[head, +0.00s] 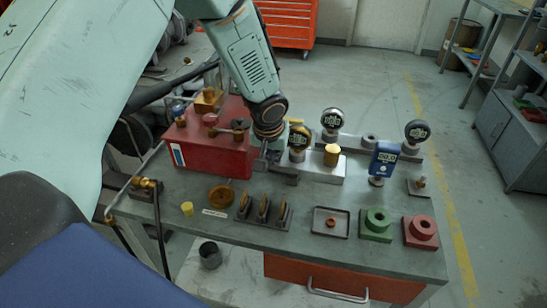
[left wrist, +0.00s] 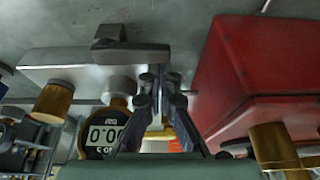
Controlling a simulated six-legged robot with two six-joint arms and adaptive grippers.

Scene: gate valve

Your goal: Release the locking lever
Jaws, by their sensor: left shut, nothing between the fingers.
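My left gripper (head: 268,155) is between the red box (head: 212,150) and the silver block (head: 318,168), pointing down. In the left wrist view its fingers (left wrist: 160,80) are shut together with nothing between them. A small pale metal piece (left wrist: 157,118) shows just behind the fingers; I cannot tell if they touch it, or if it is the locking lever. A small dark bracket (left wrist: 122,40) sits at the edge of the silver block in that view. No part is clearly recognisable as the locking lever. My right gripper is not in view.
A blue meter (head: 383,160), green block (head: 375,224) and red block (head: 420,232) are to the right. The bench (head: 330,255) has bare room along its front.

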